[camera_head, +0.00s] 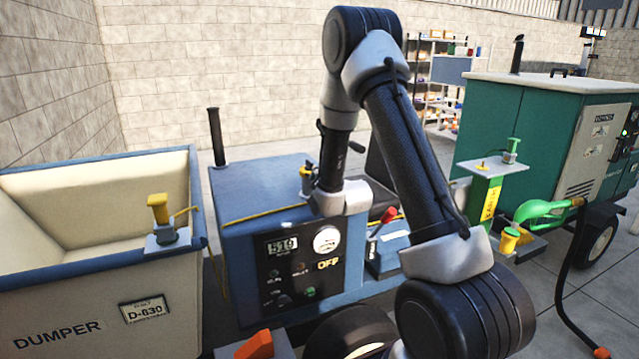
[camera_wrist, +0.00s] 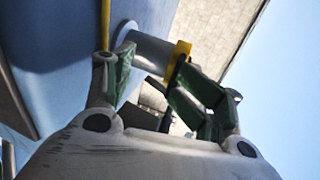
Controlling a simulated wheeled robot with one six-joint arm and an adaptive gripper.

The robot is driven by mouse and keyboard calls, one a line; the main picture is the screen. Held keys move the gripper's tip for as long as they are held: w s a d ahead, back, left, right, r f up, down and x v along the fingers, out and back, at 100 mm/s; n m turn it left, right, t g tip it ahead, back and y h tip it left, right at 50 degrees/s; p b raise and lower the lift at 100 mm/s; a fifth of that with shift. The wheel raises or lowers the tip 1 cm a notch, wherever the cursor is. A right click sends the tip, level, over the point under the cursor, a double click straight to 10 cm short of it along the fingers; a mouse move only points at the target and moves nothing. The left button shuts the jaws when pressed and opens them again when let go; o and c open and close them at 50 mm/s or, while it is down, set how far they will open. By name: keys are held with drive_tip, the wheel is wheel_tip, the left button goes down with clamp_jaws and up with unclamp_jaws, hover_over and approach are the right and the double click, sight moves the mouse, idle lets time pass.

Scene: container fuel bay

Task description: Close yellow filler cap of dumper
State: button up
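The dumper's blue body (camera_head: 290,195) has a filler with a yellow top (camera_head: 307,171) at its upper right edge. My gripper (camera_head: 314,182) is beside this filler, mostly hidden behind my own arm. In the wrist view a pale cylindrical neck (camera_wrist: 150,53) rises from the blue surface, with a yellow cap or rim (camera_wrist: 179,62) at its far end. My gripper's green-padded fingers (camera_wrist: 155,62) are apart, one by the neck's base and one against or very near the yellow piece. Whether they clamp it, and whether the cap is seated, I cannot tell.
A dark exhaust pipe (camera_head: 216,135) rises from the blue body. At right are a green generator (camera_head: 530,115), a green nozzle (camera_head: 545,210) with a black hose, and a green post (camera_head: 485,193).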

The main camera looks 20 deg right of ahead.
drive_tip(key=shift+s+a+f, duration=0.1)
drive_tip(key=shift+s+f, duration=0.1)
drive_tip(key=shift+f, duration=0.1)
drive_tip(key=v, duration=0.7)
drive_tip(key=shift+s+r, duration=0.15)
drive_tip(key=shift+r, duration=0.2)
drive_tip(key=shift+c, duration=0.7)
